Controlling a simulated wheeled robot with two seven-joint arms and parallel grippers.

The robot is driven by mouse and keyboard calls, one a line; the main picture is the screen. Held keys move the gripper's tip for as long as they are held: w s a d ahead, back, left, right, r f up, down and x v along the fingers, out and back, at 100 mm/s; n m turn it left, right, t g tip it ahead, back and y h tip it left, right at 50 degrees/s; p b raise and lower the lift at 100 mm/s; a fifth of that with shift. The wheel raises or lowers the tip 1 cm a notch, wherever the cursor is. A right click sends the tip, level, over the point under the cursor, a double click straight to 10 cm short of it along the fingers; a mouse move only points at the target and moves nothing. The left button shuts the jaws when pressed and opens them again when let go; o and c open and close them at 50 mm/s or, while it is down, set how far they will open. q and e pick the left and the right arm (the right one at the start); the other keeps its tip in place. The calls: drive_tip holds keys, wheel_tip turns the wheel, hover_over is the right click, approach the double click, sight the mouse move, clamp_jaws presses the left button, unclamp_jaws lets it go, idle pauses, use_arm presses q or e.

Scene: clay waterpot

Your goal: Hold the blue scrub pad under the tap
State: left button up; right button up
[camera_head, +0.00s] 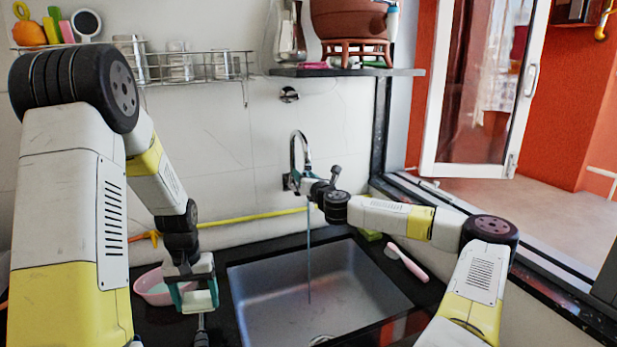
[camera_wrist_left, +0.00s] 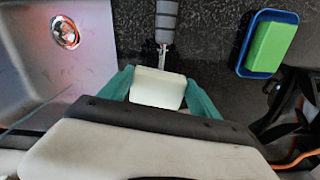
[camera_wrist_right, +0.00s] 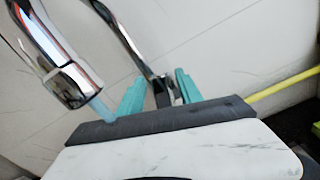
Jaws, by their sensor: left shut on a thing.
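My left gripper (camera_head: 199,299) is left of the sink, over the dark counter. I cannot make out a blue scrub pad in any view. The chrome tap (camera_head: 299,147) stands at the back of the sink (camera_head: 262,283). A thin stream of water (camera_head: 309,262) falls from its spout into the basin. My right gripper (camera_wrist_right: 158,85) is beside the tap, its fingers apart on either side of the tap's lever (camera_wrist_right: 162,92). I cannot tell whether they touch the lever.
A pink bowl (camera_head: 150,288) stands left of my left gripper. The left wrist view shows a blue tray (camera_wrist_left: 243,65) holding a green block (camera_wrist_left: 273,46), and a grey-handled tool (camera_wrist_left: 166,18). A pink-handled brush (camera_head: 407,262) lies right of the sink. A yellow bar (camera_head: 250,217) runs along the wall.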

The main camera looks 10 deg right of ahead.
drive_tip(key=s+d, duration=0.2)
drive_tip(key=s, duration=0.9)
drive_tip(key=shift+s+d, duration=0.2)
drive_tip(key=shift+s, duration=0.2)
